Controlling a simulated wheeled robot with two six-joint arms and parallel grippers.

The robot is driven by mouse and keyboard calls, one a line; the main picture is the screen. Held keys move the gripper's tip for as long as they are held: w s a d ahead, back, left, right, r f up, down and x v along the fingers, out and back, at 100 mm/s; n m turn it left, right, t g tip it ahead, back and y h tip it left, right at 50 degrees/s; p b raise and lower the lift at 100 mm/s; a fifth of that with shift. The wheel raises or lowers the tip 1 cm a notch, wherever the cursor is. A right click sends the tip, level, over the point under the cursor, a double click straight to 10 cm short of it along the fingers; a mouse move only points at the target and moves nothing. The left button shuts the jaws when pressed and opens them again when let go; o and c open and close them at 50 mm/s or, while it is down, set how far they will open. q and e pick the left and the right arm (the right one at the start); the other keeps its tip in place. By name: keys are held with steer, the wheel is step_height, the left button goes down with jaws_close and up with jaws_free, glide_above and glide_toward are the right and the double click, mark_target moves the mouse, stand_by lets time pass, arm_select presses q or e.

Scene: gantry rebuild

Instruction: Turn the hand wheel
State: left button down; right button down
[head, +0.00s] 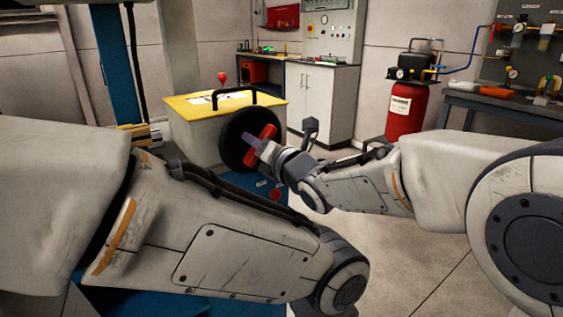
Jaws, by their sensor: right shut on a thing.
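The hand wheel (232,142) is a black disc on the right-hand side of a pale box with a yellow top (180,105). A red bar-like part (267,131) crosses its face. My right gripper (259,145) reaches in from the right and is shut on the red part at the wheel's face. The exact contact of its fingers is small and partly hidden. My left arm crosses the foreground and covers the lower part of the scene. My left gripper does not show.
A blue column (114,60) stands at the left. A workbench with a white cabinet (319,100) is behind the wheel. A red tank (407,109) and a grey bench (505,107) stand at the right. Bare floor (430,255) shows below my right arm.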

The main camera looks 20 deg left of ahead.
steer(key=n+b, duration=0.2)
steer(key=b, duration=0.1)
steer(key=n+b, duration=0.3)
steer(key=b, duration=0.1)
steer(key=n+b, duration=0.3)
steer(key=b, duration=0.1)
steer(key=shift+f, duration=0.3)
steer(key=n+b, duration=0.2)
steer(key=n, duration=0.1)
steer(key=shift+r, duration=0.1)
steer(key=shift+r+n+b, duration=0.15)
steer(key=shift+n+b, duration=0.65)
steer(key=shift+n, duration=0.5)
